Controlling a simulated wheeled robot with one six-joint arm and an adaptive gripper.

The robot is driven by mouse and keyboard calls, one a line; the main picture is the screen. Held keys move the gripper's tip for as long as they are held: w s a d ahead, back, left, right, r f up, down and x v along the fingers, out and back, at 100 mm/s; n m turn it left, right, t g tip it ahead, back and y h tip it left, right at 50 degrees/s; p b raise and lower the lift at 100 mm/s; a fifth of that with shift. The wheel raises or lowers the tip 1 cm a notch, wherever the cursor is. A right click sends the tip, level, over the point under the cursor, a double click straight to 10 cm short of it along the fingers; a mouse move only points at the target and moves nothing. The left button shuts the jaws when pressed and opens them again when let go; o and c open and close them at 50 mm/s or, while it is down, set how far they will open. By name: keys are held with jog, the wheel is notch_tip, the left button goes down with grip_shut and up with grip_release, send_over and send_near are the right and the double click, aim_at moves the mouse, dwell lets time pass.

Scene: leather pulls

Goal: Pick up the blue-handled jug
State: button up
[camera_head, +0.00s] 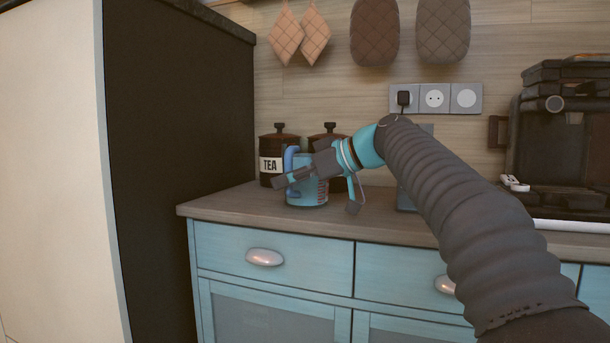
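The jug (303,198) is light blue with reddish markings low on its right side. It stands upright near the front edge of the counter, and its blue handle (290,158) is on the left. My gripper (316,195) is at the jug with its fingers spread wide. One finger crosses in front of the jug, its tip near the lower end of the handle. The other finger points down, to the right of the jug. The gripper hides part of the jug's middle. I cannot tell whether either finger touches it.
Dark canisters stand behind the jug, one labelled TEA (269,165) and another (328,135) beside it. A tall dark cabinet side (180,160) bounds the counter (225,200) on the left. A dark appliance (560,150) stands at the right.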

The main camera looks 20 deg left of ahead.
aim_at(288, 147)
grip_shut()
jog(key=shift+r, duration=0.1)
jog(key=shift+r, duration=0.15)
jog(key=shift+r+p, duration=3.4)
jog(key=shift+r, duration=2.4)
jog(key=shift+r+p, duration=2.35)
jog(key=shift+r, duration=0.6)
